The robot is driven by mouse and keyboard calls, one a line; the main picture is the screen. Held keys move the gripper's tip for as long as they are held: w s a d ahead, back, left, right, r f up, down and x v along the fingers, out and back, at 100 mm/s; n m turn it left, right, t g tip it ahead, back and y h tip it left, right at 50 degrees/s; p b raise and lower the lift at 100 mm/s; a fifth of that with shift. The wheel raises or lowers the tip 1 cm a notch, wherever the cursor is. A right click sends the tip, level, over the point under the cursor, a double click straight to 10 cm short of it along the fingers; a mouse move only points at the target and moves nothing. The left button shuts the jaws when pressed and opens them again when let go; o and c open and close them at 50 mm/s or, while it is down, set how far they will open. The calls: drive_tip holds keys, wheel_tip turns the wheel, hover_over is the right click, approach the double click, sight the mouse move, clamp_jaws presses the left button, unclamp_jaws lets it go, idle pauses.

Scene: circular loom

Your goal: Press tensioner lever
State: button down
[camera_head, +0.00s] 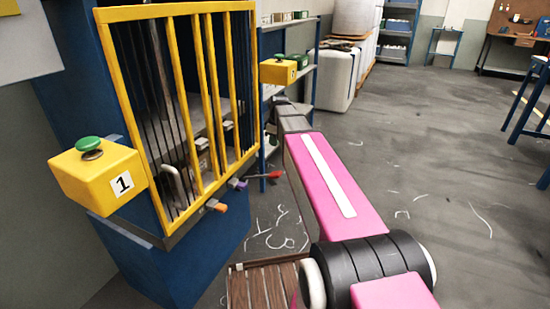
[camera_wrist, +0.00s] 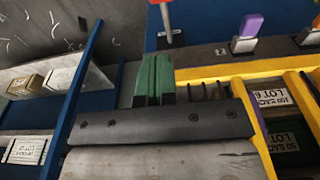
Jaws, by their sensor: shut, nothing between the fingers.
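A lever with a red handle (camera_head: 262,176) and a grey shaft sticks out at the lower right corner of the loom's yellow frame (camera_head: 184,92). In the wrist view the red handle (camera_wrist: 180,14) is at the top edge, partly cut off. My gripper (camera_wrist: 156,60) shows there with its green fingers shut together and nothing between them. Its tips are just below the lever's shaft in the picture; whether they touch it I cannot tell. In the head view my pink arm reaches toward the loom's right side, and the fingers cannot be made out.
Purple (camera_head: 237,183) and orange (camera_head: 217,206) tabs sit along the loom's lower edge. Yellow boxes with green buttons, numbered 1 (camera_head: 98,174) and 2 (camera_head: 278,71), flank the frame. A blue shelf (camera_wrist: 72,95) with boxes stands close beside my gripper. A wooden slatted platform (camera_head: 262,287) lies below.

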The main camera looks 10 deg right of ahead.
hover_over(276, 173)
drive_tip(key=w+a, duration=0.1)
drive_tip(key=w, duration=0.1)
drive_tip(key=f, duration=0.9)
drive_tip(key=shift+s+a+f, duration=0.1)
drive_tip(key=shift+a+f, duration=0.1)
drive_tip(key=shift+f, duration=0.2)
drive_tip(key=shift+s+d+f, duration=0.2)
drive_tip(key=shift+f, duration=0.3)
drive_tip(key=shift+s+d+f, duration=0.15)
drive_tip(key=shift+d+f, duration=0.05)
drive_tip(key=shift+f, duration=0.25)
drive_tip(key=shift+s+d+f, duration=0.15)
drive_tip(key=shift+d+f, duration=0.1)
drive_tip(key=shift+f, duration=0.45)
drive_tip(key=shift+s+d+f, duration=0.25)
drive_tip(key=shift+f, duration=0.15)
drive_tip(key=s+d+f+t+y, duration=0.2)
drive_tip(key=d+f+y, duration=0.1)
drive_tip(key=f, duration=0.9)
drive_tip(key=shift+f, duration=0.35)
